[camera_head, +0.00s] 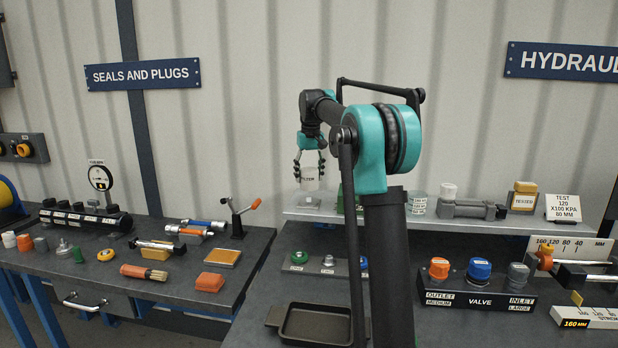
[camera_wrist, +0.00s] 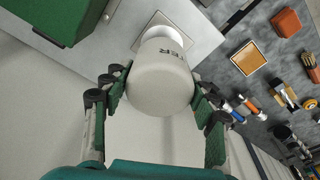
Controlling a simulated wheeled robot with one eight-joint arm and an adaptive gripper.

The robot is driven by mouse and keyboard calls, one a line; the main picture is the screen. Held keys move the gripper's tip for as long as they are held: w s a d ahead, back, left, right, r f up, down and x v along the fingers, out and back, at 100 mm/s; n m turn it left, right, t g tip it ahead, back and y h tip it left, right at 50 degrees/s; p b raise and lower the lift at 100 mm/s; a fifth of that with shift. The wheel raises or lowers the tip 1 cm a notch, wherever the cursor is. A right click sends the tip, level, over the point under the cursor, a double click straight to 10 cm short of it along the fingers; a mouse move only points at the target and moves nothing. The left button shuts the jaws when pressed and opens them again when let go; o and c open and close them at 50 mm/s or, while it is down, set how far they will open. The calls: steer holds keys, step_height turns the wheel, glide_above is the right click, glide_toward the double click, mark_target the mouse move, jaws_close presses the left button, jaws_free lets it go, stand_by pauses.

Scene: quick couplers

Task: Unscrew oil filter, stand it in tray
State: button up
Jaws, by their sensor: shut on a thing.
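The oil filter (camera_head: 311,180) is a white canister with dark lettering ending in "TER". It is upright over the back shelf in the head view. My gripper (camera_head: 310,167) comes down on it from above and is shut around its sides. In the wrist view the filter (camera_wrist: 160,75) sits between the two green-padded fingers of my gripper (camera_wrist: 159,98). Its far end points at a pale round part on a light square on the shelf; I cannot tell whether they touch. The black tray (camera_head: 318,325) lies on the bench at the front, partly behind my arm, and looks empty.
A green block (camera_wrist: 48,18) stands close beside the filter, largely hidden by my arm in the head view. The raised shelf (camera_head: 470,222) carries several parts to the right. A valve block (camera_head: 478,298) with coloured caps stands right of my arm. Tools cover the left bench (camera_head: 180,283).

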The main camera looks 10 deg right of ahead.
mark_target(309, 168)
steer(key=shift+r, duration=2)
